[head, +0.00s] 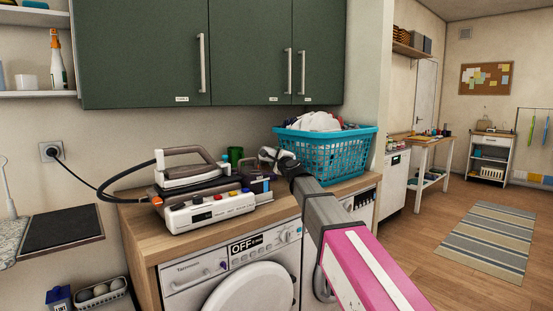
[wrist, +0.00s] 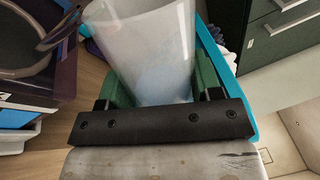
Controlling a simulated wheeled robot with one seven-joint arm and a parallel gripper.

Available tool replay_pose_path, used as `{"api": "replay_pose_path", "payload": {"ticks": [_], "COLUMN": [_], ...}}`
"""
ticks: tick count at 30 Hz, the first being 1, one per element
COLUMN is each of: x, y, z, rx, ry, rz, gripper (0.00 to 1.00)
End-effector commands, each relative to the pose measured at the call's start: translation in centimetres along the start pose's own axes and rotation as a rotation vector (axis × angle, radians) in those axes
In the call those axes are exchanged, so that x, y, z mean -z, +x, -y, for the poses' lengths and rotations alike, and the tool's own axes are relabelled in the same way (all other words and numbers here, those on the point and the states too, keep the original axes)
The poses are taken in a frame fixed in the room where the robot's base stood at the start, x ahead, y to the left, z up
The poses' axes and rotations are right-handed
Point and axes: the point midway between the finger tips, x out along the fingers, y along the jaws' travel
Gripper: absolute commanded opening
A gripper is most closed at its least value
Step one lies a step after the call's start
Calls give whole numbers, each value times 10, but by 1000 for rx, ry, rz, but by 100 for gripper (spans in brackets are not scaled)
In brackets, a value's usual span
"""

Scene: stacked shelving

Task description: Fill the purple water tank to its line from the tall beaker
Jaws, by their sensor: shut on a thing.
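The tall clear beaker (wrist: 150,42) fills the middle of the wrist view, with some pale bluish content low in it. My gripper (wrist: 157,84) is shut on it, one green finger on each side. In the head view my gripper (head: 272,157) is above the washer top, right of the iron; the beaker is hard to make out there. The purple water tank (head: 259,186) appears as a dark part at the right end of the ironing station. A purple translucent part of it shows at the left of the wrist view (wrist: 68,70). Its fill line cannot be made out.
The iron (head: 188,168) rests on the station (head: 210,208), its black cable running to the wall. A turquoise laundry basket (head: 340,155) stands close behind my gripper. Green cabinets (head: 140,50) hang above.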

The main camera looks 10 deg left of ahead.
Motion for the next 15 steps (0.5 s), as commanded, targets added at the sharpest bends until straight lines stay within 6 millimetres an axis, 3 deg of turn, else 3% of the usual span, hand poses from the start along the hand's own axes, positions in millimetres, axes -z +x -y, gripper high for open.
{"api": "replay_pose_path", "payload": {"ticks": [15], "x": [-4], "y": [0], "z": [-2], "rx": [0], "ry": [-52], "rz": [7], "gripper": [24]}}
